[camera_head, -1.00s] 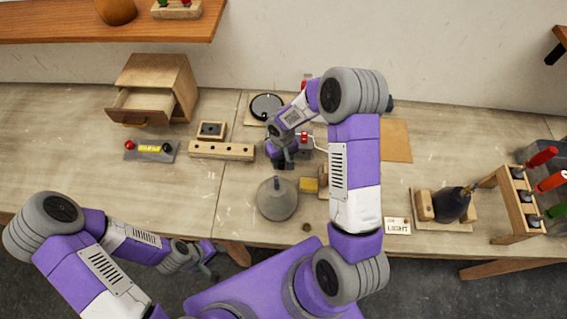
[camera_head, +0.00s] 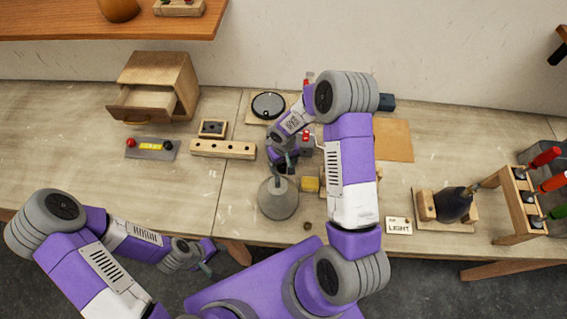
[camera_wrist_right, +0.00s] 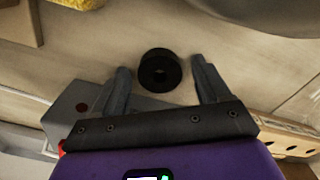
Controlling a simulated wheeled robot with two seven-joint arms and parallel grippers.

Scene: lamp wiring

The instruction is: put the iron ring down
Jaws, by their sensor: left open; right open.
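The iron ring (camera_wrist_right: 160,71), a short black ring with a dark hole, rests on the wooden tabletop in the right wrist view. My right gripper (camera_wrist_right: 163,80) is open, with one finger on each side of the ring and a gap on both sides. In the head view my right gripper (camera_head: 286,167) is low over the bench, just behind the grey cone-shaped lamp part (camera_head: 278,201); the ring is hard to make out there. My left gripper (camera_head: 207,262) is open and empty, off the front edge of the bench.
A yellow sponge-like block (camera_head: 310,184) lies right of the lamp part. A holed wooden strip (camera_head: 222,149) lies to the left. A round black disc (camera_head: 268,105) sits behind. A drawer box (camera_head: 155,88) stands at back left. Bare bench (camera_head: 235,205) lies left of the lamp part.

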